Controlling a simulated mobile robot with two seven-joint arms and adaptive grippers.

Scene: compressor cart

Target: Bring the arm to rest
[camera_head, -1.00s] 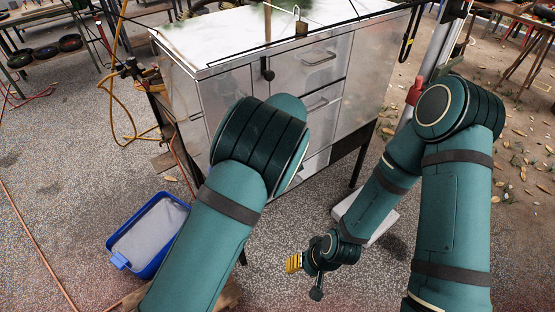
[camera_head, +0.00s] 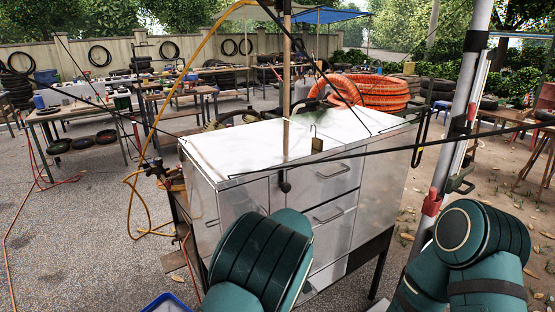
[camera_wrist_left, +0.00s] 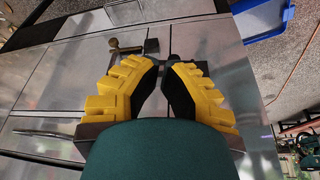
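My left arm (camera_head: 262,262) rises at the bottom of the head view, in front of the metal compressor cart (camera_head: 232,205). My left gripper (camera_wrist_left: 162,68) is hidden there. In the left wrist view its yellow fingers with black pads lean in, their tips nearly meeting, with nothing seen between them. It faces the cart's metal front (camera_wrist_left: 55,90), which has a bar handle (camera_wrist_left: 42,133). My right arm (camera_head: 470,260) is bent at the lower right of the head view. My right gripper is out of view.
A blue bin (camera_head: 166,303) sits on the ground at the lower left. A yellow hose (camera_head: 130,205) hangs beside the cart. A pole (camera_head: 462,110) stands at its right. Thin dark lines cross above the cart. Workbenches (camera_head: 75,125) and orange coils (camera_head: 372,90) stand behind.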

